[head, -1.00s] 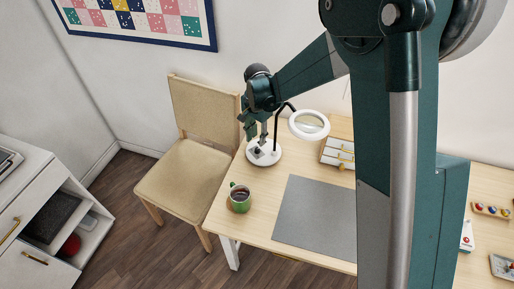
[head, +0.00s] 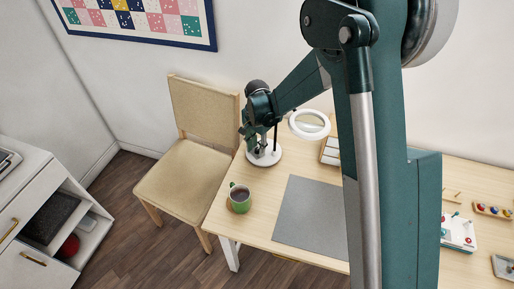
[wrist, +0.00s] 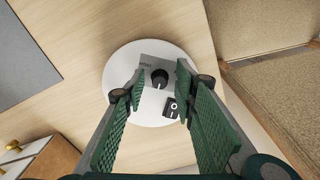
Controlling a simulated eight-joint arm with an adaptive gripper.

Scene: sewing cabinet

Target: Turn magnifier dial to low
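The magnifier lamp's ring head (head: 310,124) stands over the table, above its round white base (head: 268,157). In the wrist view the white base (wrist: 132,107) carries a grey plate with lettering and a black dial (wrist: 159,78). A small dark switch (wrist: 171,107) with a white circle sits beside the dial. My gripper (wrist: 158,95) is open above the base, with one green finger to each side of the dial. I cannot tell whether the fingers touch it. The dial's setting is too small to read.
A green mug (head: 240,198) stands near the table's left edge. A grey mat (head: 306,222) lies in the middle. A small drawer box (head: 330,152) stands behind it. A chair (head: 190,175) is to the left. A spool rack (head: 492,211) lies at the right.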

